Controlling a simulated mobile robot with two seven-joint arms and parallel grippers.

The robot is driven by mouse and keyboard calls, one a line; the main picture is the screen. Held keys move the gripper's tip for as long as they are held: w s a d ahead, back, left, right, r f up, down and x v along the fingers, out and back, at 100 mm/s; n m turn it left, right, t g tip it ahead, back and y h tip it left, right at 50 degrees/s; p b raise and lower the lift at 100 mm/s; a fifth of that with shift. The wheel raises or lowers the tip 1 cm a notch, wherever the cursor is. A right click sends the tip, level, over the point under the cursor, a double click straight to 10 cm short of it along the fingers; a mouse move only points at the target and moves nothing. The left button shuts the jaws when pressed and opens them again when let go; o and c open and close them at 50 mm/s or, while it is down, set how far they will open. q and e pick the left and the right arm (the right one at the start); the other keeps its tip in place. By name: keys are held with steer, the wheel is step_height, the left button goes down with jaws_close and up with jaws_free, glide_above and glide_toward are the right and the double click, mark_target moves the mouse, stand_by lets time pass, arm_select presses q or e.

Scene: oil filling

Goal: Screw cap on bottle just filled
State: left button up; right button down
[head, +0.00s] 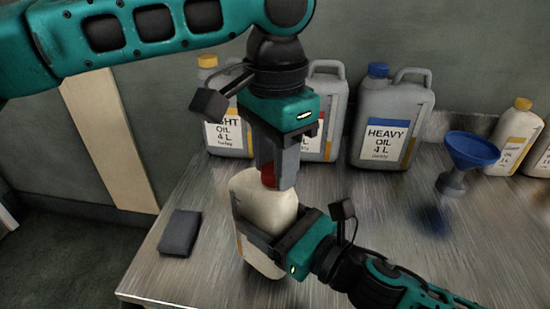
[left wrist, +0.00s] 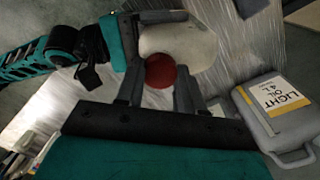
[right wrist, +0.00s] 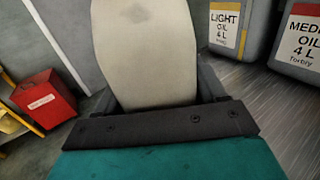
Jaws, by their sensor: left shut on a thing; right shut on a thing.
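A cream bottle (head: 268,205) stands near the front of the metal table, slightly tilted in the head view. A red cap (head: 267,176) is at its top, between the fingers of my left gripper (head: 276,180), which comes down from above and is shut on the cap. In the left wrist view the red cap (left wrist: 160,71) sits between both fingers, over the bottle (left wrist: 180,45). My right gripper (head: 262,240) is shut around the bottle's body from the right. In the right wrist view the bottle (right wrist: 148,55) fills the space between the fingers. The cap's thread is hidden.
Grey jugs of light oil (head: 228,135), medium oil (head: 325,120) and heavy oil (head: 384,125) stand at the back. A blue funnel (head: 470,150) and a yellow-capped bottle (head: 514,140) are at right. A dark pad (head: 180,233) lies at left. A red box (right wrist: 43,99) shows in the right wrist view.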

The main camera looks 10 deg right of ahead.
arm_select(q)
steer(key=o, duration=1.2)
steer(key=shift+o, duration=0.2)
step_height(320, 180, up, 12)
steer(key=shift+w+f, duration=0.1)
steer(key=shift+w, duration=0.05)
